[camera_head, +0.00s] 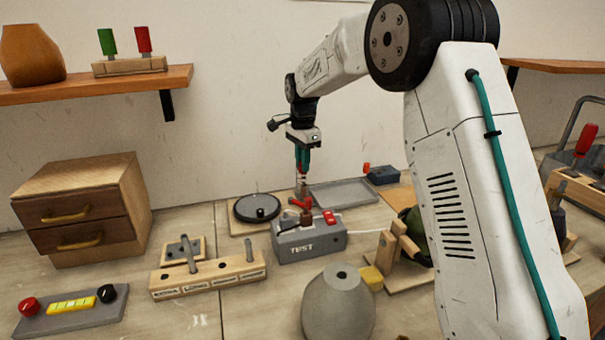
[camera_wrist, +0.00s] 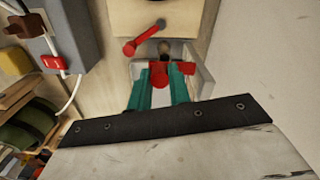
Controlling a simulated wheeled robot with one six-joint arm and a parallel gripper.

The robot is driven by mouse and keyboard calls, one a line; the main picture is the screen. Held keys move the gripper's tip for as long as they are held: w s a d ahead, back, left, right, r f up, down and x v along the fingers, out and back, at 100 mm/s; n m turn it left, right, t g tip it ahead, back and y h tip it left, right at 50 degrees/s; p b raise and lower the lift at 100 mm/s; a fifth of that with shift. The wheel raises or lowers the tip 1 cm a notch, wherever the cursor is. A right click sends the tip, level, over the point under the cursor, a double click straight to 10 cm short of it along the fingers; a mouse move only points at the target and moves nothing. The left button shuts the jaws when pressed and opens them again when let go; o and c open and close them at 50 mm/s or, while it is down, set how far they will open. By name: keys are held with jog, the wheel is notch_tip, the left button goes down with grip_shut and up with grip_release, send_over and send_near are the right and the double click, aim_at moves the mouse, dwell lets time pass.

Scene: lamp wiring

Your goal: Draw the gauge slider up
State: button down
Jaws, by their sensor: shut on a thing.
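My gripper (camera_head: 302,168), with teal fingers, points down behind the grey TEST box (camera_head: 310,241). In the wrist view my gripper (camera_wrist: 159,88) is shut on a small red piece (camera_wrist: 159,72), which appears to be the gauge slider. The piece sits between the fingertips, in front of a pale upright plate (camera_wrist: 196,72). A small pale upright part (camera_head: 301,186) shows just below the fingertips in the head view. The fingers hide most of the held piece, and I cannot tell how high it sits on the gauge.
A red lever (camera_wrist: 143,38) lies close beyond the fingertips. The TEST box has a red switch (camera_head: 330,217) and a white cable. A round dark plate (camera_head: 257,207) is to the left, and a grey tray (camera_head: 345,191) to the right. A wooden block with posts (camera_head: 208,274) stands front left.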

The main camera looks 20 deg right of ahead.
jog(key=shift+r, duration=0.4)
jog(key=c, duration=1.3)
grip_release()
notch_tip(320, 180, up, 8)
jog(key=shift+f, duration=0.15)
